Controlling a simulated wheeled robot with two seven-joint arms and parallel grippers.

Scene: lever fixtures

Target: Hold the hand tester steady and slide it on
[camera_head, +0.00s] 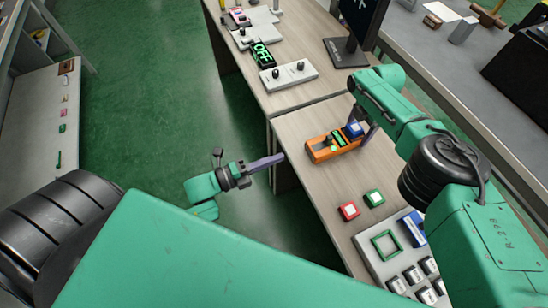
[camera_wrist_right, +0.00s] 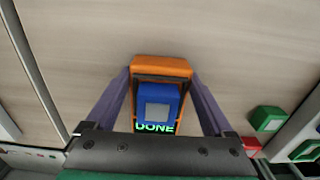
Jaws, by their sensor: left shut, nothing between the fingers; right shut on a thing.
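The hand tester (camera_head: 319,152) is an orange box lying on the wooden table. A blue block with a pale square face (camera_wrist_right: 158,108) sits on it, and its small display (camera_wrist_right: 154,127) glows green and reads DONE. My right gripper (camera_head: 361,134) is shut on the tester, with one purple finger along each side; in the right wrist view the orange end (camera_wrist_right: 160,66) shows between the fingers. My left gripper (camera_head: 276,160) is shut and empty, in the air by the table's left edge, apart from the tester. The small slider on the tester is partly unclear.
Red (camera_head: 349,211) and green (camera_head: 374,198) blocks stand nearer on the table. Beside them is a grey panel (camera_head: 366,243) with a green frame and several switches. A white two-knob box (camera_head: 289,76), an OFF display (camera_head: 263,54) and a monitor (camera_head: 358,30) stand further back.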

